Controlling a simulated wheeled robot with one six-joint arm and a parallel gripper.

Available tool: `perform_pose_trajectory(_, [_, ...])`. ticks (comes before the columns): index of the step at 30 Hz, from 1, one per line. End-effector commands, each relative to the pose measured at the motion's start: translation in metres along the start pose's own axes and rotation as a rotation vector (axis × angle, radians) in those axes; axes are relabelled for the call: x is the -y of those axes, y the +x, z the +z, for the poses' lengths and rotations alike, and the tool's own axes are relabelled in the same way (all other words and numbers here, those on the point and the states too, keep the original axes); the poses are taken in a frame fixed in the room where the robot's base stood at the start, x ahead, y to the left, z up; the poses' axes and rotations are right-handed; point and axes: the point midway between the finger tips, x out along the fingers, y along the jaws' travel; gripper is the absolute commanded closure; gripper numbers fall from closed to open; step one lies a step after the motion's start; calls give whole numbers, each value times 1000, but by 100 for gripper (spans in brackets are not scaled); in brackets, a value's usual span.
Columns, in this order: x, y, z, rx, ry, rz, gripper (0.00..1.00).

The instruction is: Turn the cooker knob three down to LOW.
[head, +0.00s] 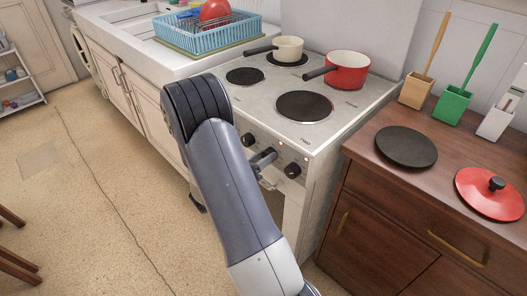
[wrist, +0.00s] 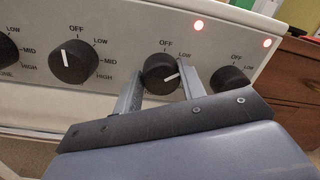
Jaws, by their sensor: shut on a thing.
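The cooker (head: 345,125) has a row of black knobs on its pale front panel. My gripper (wrist: 160,88) is shut on knob three (wrist: 158,70), with one finger on each side of it. Its white pointer points right and slightly up, below the LOW mark at its upper right. Its MID and HIGH marks are hidden behind a finger. In the head view my gripper (head: 266,168) is at the panel, and knob three is mostly hidden by it.
Another knob (wrist: 230,79) is close on the right. Two red lamps are lit above. A red pan (head: 347,72) and a cream pan (head: 289,48) stand on the hob. A wooden cabinet (head: 375,225) stands to the right.

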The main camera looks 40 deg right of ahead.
Motion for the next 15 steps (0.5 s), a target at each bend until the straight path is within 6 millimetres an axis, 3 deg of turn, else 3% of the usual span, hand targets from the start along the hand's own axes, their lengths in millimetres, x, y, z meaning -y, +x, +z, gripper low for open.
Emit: perform_pose_trajectory(15, [0, 0, 0, 6, -107, 1, 84])
